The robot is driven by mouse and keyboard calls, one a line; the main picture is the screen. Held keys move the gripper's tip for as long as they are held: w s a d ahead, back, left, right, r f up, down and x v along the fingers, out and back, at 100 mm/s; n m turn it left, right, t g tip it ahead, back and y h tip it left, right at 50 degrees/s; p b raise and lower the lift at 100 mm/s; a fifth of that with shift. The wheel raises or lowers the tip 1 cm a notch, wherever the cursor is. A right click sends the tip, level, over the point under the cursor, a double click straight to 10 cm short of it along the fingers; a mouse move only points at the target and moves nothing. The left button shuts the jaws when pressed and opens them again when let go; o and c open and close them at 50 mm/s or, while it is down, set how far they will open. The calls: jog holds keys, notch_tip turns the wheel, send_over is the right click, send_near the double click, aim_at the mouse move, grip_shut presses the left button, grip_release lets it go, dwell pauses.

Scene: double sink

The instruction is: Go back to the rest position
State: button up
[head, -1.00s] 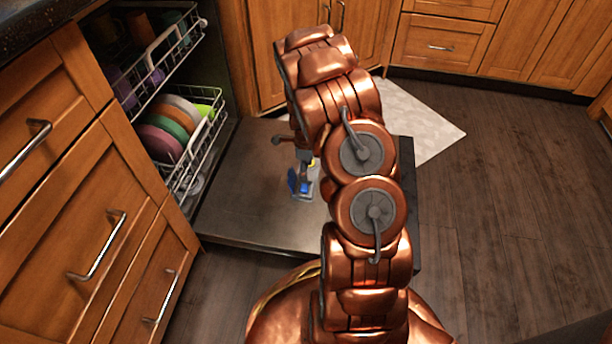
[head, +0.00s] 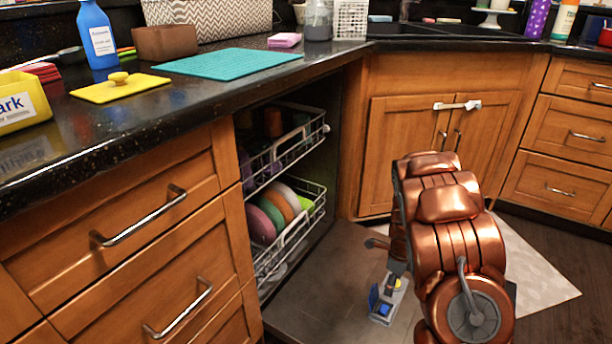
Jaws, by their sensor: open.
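My copper arm (head: 455,235) bends down in front of the open dishwasher in the head view. My gripper (head: 395,272) shows only in part at the left of the arm, low over the dishwasher door (head: 320,290). It is open, with its far side hidden by the arm. A small blue and pale grey item (head: 381,305) shows right below it, on or just above the door. I cannot tell whether the two touch.
The dishwasher's lower rack (head: 290,240) holds several coloured plates and is partly pulled out. The upper rack (head: 290,150) is above it. The counter (head: 200,110) runs along the left with a teal mat (head: 228,62). A pale rug (head: 535,275) lies at right.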

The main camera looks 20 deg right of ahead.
jog(key=s+a+r+n+p, duration=0.4)
jog(key=r+p, duration=0.3)
jog(key=r, duration=0.6)
jog(key=s+a+r+n+p, duration=0.4)
jog(key=r+p, duration=0.3)
jog(key=r, duration=0.6)
jog(key=s+a+r+n+p, duration=0.2)
jog(key=a+r+n+p, duration=0.35)
jog(key=r, duration=0.75)
jog(key=s+a+r+n+p, duration=0.4)
jog(key=s+r+p, duration=0.3)
jog(key=r, duration=0.2)
jog(key=s+a+r+n+g+p, duration=0.1)
jog(key=s+a+r+n+p, duration=0.2)
jog(key=r, duration=0.7)
jog(key=s+a+r+n+p, duration=0.4)
jog(key=s+r+n+p, duration=0.3)
jog(key=s+r+p, duration=0.2)
jog(key=s+p, duration=0.2)
jog(key=p, duration=0.1)
jog(key=shift+s+a+r+g, duration=0.35)
jog(key=shift+g, duration=0.05)
